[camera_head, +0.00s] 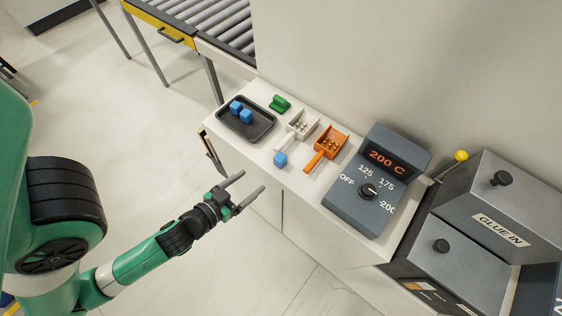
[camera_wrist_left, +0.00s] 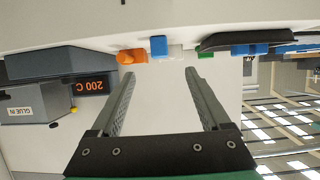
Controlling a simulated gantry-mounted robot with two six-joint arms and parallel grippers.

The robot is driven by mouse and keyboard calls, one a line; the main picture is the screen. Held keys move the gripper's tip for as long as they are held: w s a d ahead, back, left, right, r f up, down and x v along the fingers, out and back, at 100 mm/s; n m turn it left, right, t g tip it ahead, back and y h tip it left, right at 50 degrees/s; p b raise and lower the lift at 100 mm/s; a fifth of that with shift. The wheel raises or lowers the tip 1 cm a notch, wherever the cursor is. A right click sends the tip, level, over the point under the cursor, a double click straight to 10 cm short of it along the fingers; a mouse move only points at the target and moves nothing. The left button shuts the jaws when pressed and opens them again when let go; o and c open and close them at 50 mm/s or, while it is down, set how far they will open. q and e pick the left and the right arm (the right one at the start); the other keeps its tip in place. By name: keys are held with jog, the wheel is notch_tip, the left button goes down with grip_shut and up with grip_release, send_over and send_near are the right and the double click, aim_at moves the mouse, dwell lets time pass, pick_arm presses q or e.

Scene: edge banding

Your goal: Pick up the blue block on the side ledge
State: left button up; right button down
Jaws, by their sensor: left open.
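A small blue block (camera_head: 281,160) sits on the white side ledge (camera_head: 262,152), near its front edge and close to the white scoop's handle. It also shows in the left wrist view (camera_wrist_left: 159,46), upside down and beyond the fingertips. My left gripper (camera_head: 253,181) is open and empty, off the front edge of the ledge and apart from the block. In the left wrist view the open fingers (camera_wrist_left: 158,72) point toward the ledge, with the block roughly between their lines. My right gripper is not in view.
A dark tray (camera_head: 263,131) with two blue blocks (camera_head: 241,112) stands at the ledge's left end. A green block (camera_head: 280,103), a white scoop (camera_head: 301,125) and an orange scoop (camera_head: 331,142) lie behind and beside the block. A grey control box (camera_head: 375,185) stands to the right.

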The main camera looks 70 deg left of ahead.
pick_arm(q)
jog(key=p, duration=0.2)
send_near(277, 162)
jog(key=x, duration=0.8)
jog(key=shift+a+f, duration=0.15)
jog(key=shift+f, duration=0.05)
grip_shut()
